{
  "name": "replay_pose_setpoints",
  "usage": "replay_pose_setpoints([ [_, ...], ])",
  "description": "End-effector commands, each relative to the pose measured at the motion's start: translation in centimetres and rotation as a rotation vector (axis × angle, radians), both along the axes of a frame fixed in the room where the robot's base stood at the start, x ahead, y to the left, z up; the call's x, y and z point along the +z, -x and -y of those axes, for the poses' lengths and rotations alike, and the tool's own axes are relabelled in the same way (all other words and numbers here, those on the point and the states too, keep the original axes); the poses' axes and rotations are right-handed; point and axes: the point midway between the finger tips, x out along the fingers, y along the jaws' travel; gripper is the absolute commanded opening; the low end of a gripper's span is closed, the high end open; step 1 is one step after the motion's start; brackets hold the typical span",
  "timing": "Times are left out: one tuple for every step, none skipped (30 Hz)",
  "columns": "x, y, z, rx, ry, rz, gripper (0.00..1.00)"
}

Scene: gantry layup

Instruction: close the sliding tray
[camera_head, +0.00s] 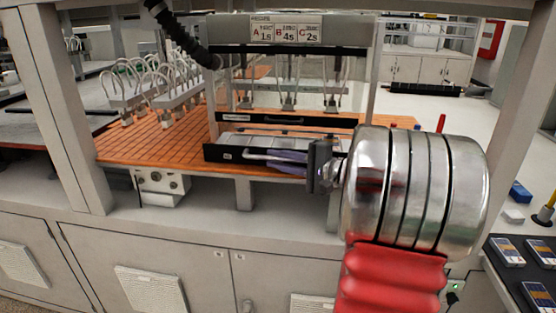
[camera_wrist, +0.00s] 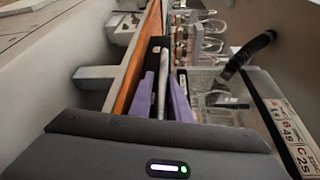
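The sliding tray (camera_head: 225,153) has a black front and a pale inside, and it stands out from the lower part of the grey gantry frame. A silver bar handle (camera_head: 258,157) runs along its front. My gripper (camera_head: 279,160) reaches in from the right, with its purple fingers at the handle. In the wrist view, the two purple fingers (camera_wrist: 165,85) stand apart, one on each side of the pale handle bar (camera_wrist: 164,75). Gaps seem to show between the bar and the fingers. The right part of the tray front is partly hidden behind my gripper.
The frame carries a sign with A, B and C (camera_head: 286,33) and a black bar (camera_head: 285,119) above the tray. An orange slatted bench (camera_head: 140,147) lies to the left, with racks of looped tubes (camera_head: 165,88). A black hose (camera_head: 180,32) hangs overhead.

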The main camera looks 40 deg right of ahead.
Motion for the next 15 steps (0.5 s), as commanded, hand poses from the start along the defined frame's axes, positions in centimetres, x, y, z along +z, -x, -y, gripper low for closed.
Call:
replay_pose_setpoints([
  [-0.09, 0.01, 0.03, -0.001, 0.000, -0.001, 0.18],
  [-0.06, 0.00, 0.02, 0.000, -0.001, -0.001, 0.20],
  [-0.02, -0.01, 0.00, 0.000, 0.000, 0.000, 0.23],
  [0.01, -0.01, 0.00, 0.000, 0.000, 0.000, 0.25],
  [0.04, -0.02, -0.02, 0.001, 0.000, 0.001, 0.27],
  [0.07, -0.03, -0.03, 0.001, 0.000, 0.001, 0.29],
  [0.09, -0.04, -0.04, 0.001, 0.001, 0.002, 0.29],
  [0.11, -0.04, -0.04, 0.001, 0.001, 0.002, 0.29],
  [0.12, -0.04, -0.05, 0.002, 0.001, 0.003, 0.29],
  [0.15, -0.05, -0.06, 0.002, 0.001, 0.003, 0.29],
  [0.16, -0.05, -0.07, 0.002, 0.001, 0.003, 0.29],
  [0.17, -0.05, -0.07, 0.002, 0.002, 0.003, 0.29],
  [0.19, -0.04, -0.07, 0.002, 0.002, 0.003, 0.29],
  [0.19, -0.02, -0.06, 0.002, 0.002, 0.003, 0.29],
  [0.22, 0.07, -0.02, 0.002, 0.002, 0.004, 0.29],
])
